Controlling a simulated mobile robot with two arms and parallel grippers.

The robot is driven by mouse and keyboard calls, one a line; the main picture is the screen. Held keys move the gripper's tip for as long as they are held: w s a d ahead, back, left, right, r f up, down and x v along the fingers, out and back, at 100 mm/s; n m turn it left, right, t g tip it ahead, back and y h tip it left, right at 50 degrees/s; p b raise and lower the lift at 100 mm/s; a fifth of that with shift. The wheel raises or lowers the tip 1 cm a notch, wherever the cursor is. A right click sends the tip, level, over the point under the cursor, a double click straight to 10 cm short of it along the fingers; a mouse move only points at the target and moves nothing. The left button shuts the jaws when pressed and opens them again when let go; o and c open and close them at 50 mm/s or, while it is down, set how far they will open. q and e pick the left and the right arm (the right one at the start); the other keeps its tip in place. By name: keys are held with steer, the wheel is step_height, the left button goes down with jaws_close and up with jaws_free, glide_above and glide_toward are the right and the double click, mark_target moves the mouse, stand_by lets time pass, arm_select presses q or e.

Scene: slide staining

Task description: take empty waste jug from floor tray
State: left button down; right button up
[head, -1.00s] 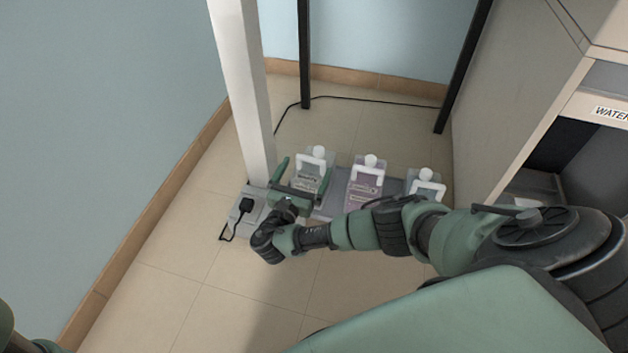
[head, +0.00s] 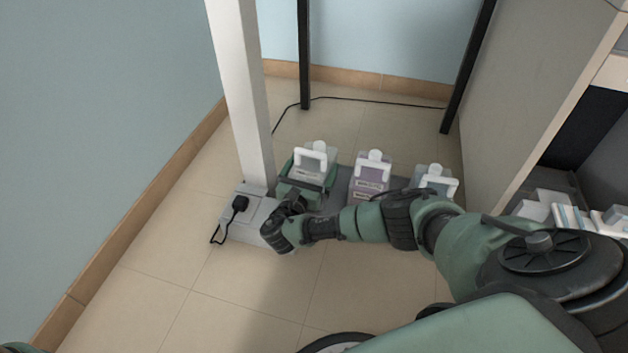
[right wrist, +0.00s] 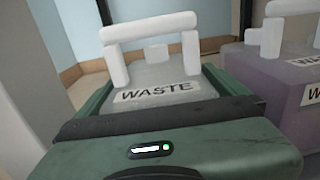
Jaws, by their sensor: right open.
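The clear grey jug with a white handle and cap (head: 311,160) is the leftmost of the jugs on the grey floor tray (head: 335,200). In the right wrist view it (right wrist: 160,75) carries a WASTE label and shows no coloured liquid. My right gripper (head: 310,172) is low at this jug, open, with one finger on each side of it. The fingers also flank it in the right wrist view (right wrist: 155,88); whether they touch it I cannot tell. The jug's lower part is hidden by the gripper. My left gripper is not in view.
A purple-filled jug (head: 371,175) stands close to the right, also in the right wrist view (right wrist: 275,80). Another pale jug (head: 437,181) is further right. A grey box with a black plug (head: 245,215) and a white post (head: 240,100) are close on the left.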

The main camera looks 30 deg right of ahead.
steer(key=shift+w+d+f, duration=0.15)
steer(key=shift+w+d, duration=0.15)
steer(key=shift+d, duration=0.05)
steer(key=c, duration=1.2)
steer(key=shift+c, duration=0.2)
steer(key=shift+r, duration=0.3)
